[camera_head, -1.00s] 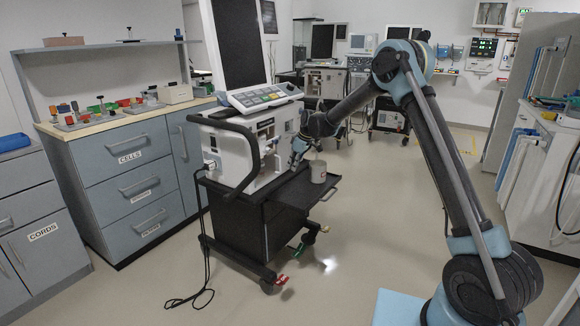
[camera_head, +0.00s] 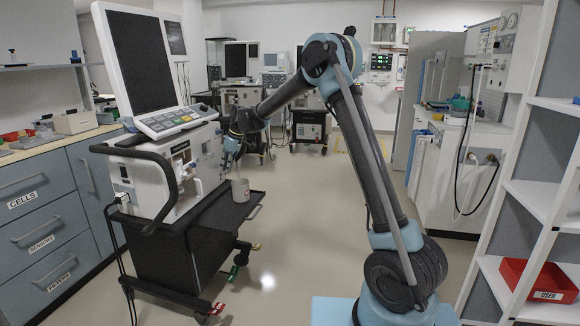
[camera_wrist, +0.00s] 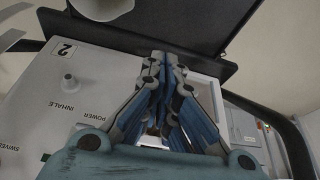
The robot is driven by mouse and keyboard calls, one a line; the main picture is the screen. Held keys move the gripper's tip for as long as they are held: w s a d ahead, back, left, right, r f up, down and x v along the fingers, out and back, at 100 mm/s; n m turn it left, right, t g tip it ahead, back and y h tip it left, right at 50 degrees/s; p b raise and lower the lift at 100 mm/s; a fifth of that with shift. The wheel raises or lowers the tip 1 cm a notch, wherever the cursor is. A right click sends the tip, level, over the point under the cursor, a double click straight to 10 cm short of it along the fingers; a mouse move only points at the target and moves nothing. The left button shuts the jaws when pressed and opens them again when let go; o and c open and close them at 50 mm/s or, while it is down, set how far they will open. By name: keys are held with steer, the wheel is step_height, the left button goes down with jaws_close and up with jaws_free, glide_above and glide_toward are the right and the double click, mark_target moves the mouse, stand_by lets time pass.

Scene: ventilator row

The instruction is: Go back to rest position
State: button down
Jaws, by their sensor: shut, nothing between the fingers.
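The ventilator (camera_head: 165,160), a white unit with a dark screen (camera_head: 139,60) and a keypad, stands on a black cart at the left of the head view. My arm reaches forward, and my gripper (camera_head: 229,160) hangs just right of the ventilator's side, above the cart's tray. In the wrist view my gripper (camera_wrist: 163,58) has its fingers together and empty. Behind it shows a white panel (camera_wrist: 75,100) marked "2", "INHALE" and "POWER". Whether the gripper touches the ventilator cannot be told.
A grey-white canister (camera_head: 240,191) stands on the cart's black tray (camera_head: 225,215), just below my gripper. Drawers (camera_head: 42,215) line the left. A white shelf rack with a red bin (camera_head: 538,280) stands at the right. The floor (camera_head: 300,240) between is clear.

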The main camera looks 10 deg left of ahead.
steer(key=s+d+r+m+t+h, duration=0.1)
steer(key=s+d+r+m, duration=0.25)
steer(key=d, duration=0.85)
steer(key=s+d+r+m, duration=0.2)
steer(key=s+d+r, duration=0.25)
steer(key=d, duration=0.85)
steer(key=s+d+r+m+t+h, duration=0.1)
steer(key=s+d+r+m, duration=0.2)
steer(key=d, duration=0.9)
steer(key=s+d+f+m, duration=0.2)
steer(key=s+d+f, duration=0.3)
steer(key=s+d, duration=0.2)
steer(key=s+d+f+m+h, duration=0.1)
steer(key=s+d+f+m, duration=0.2)
steer(key=s+d+f, duration=0.2)
steer(key=s+d+f+m+h, duration=0.1)
steer(key=s+d+f+m, duration=0.2)
steer(key=s+d, duration=0.7)
steer(key=s+f, duration=0.1)
steer(key=s, duration=0.5)
steer(key=shift+s+d+f, duration=0.3)
steer(key=shift+s+f, duration=0.1)
